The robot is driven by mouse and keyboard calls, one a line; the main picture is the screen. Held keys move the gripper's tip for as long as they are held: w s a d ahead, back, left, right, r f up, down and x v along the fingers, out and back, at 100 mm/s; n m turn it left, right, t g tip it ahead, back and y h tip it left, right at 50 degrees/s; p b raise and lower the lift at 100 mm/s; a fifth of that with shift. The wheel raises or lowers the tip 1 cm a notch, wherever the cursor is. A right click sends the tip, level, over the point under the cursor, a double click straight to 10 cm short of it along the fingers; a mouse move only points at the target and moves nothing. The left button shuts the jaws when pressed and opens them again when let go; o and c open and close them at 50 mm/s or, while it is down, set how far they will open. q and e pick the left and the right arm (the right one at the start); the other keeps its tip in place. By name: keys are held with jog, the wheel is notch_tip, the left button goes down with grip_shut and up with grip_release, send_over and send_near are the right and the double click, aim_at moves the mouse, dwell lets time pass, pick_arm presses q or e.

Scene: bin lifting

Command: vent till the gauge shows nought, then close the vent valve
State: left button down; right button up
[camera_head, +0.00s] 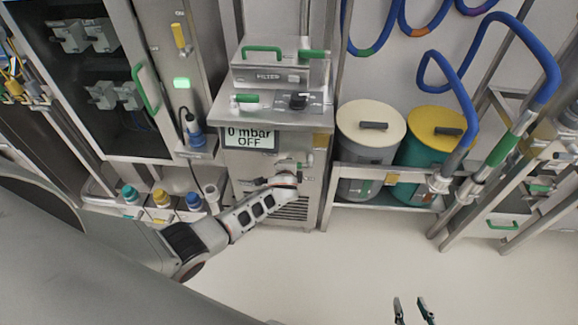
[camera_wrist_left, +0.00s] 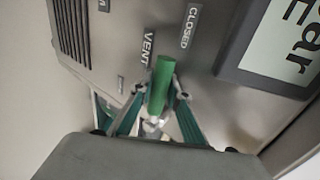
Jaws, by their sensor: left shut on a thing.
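My left arm reaches to the front of this unit, below the display. In the left wrist view, my left gripper (camera_wrist_left: 161,93) is shut on the green vent valve handle (camera_wrist_left: 161,76), with a finger on each side. The handle's free end lies near the VENT label (camera_wrist_left: 148,48); the CLOSED label (camera_wrist_left: 190,26) is to its right. The fingers hide the handle's base. My right gripper (camera_head: 413,311) is open and empty, low over the floor.
The filter box (camera_head: 270,75) with green handles sits on top of the unit. Two lidded drums, one cream-topped (camera_head: 371,122) and one yellow-topped (camera_head: 435,128), stand on a rack to the right. Blue hoses (camera_head: 470,100) hang there. The floor in front is clear.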

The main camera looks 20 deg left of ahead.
pick_arm(q)
jog(key=shift+a, duration=0.1)
jog(key=c, duration=2.2)
grip_release()
jog(key=shift+s, duration=0.1)
jog(key=shift+v, duration=6)
jog(key=s+d+f+n+h, duration=0.2)
jog(key=s+f, duration=0.1)
jog(key=s, duration=0.4)
jog(key=s+d+f+n+h, duration=0.1)
jog(key=s+f+n, duration=0.15)
jog(key=s, duration=0.35)
jog(key=s+n+h, duration=0.1)
jog(key=s+n, duration=0.1)
jog(key=s, duration=0.2)
jog(key=s+r+n+h, duration=0.1)
jog(key=s+n, duration=0.1)
jog(key=s, duration=0.2)
jog(key=s+n, duration=0.2)
jog(key=s, duration=0.2)
jog(key=shift+s+d+r+h, duration=0.25)
jog(key=shift+d+r+h, duration=0.15)
